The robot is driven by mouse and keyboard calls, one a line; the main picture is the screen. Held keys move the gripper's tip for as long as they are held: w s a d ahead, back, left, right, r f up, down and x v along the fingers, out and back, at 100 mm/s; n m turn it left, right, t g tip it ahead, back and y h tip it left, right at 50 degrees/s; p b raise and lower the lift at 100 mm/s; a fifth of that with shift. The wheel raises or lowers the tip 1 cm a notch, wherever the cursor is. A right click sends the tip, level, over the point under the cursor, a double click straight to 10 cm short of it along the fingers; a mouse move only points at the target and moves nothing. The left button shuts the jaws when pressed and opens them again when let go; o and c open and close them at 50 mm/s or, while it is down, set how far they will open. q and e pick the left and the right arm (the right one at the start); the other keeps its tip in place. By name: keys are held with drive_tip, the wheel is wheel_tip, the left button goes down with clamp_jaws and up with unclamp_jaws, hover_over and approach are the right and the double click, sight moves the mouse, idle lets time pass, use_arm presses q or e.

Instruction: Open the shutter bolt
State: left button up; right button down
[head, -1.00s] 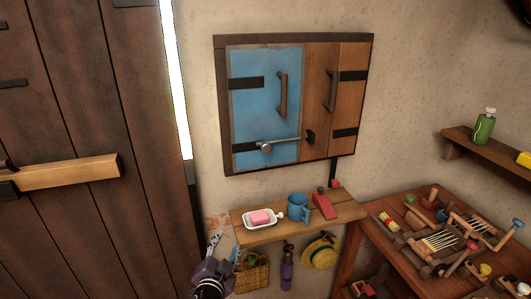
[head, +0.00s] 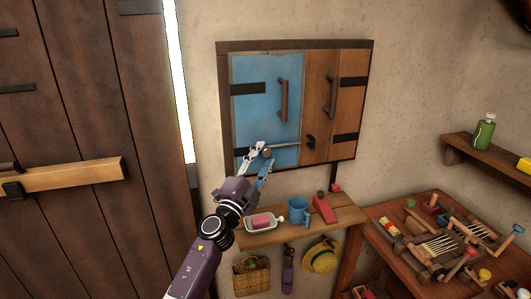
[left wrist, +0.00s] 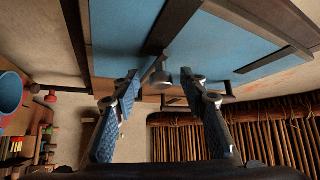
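The shutter bolt (head: 285,147) is a grey rod with a round knob at its left end. It lies across the lower part of the blue shutter leaf (head: 258,110) and reaches the dark catch (head: 310,141) on the wooden leaf (head: 319,75). My left gripper (head: 266,156) is open at the knob end, one finger above and one below it. In the left wrist view the round grey knob (left wrist: 161,77) shows between the spread fingertips (left wrist: 172,72); I cannot tell whether they touch it. My right gripper is not in view.
Below the shutter, a small shelf (head: 252,237) holds a soap dish with pink soap, a blue mug (head: 298,211) and a red object (head: 323,209). My left arm passes close to its left end. A cluttered workbench (head: 385,250) stands right; a plank door (head: 90,100) left.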

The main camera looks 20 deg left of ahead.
use_arm(q)
drive_tip(key=shift+x, duration=1.15)
drive_tip(key=shift+s, duration=0.1)
clamp_jaws()
drive_tip(key=shift+d, duration=0.15)
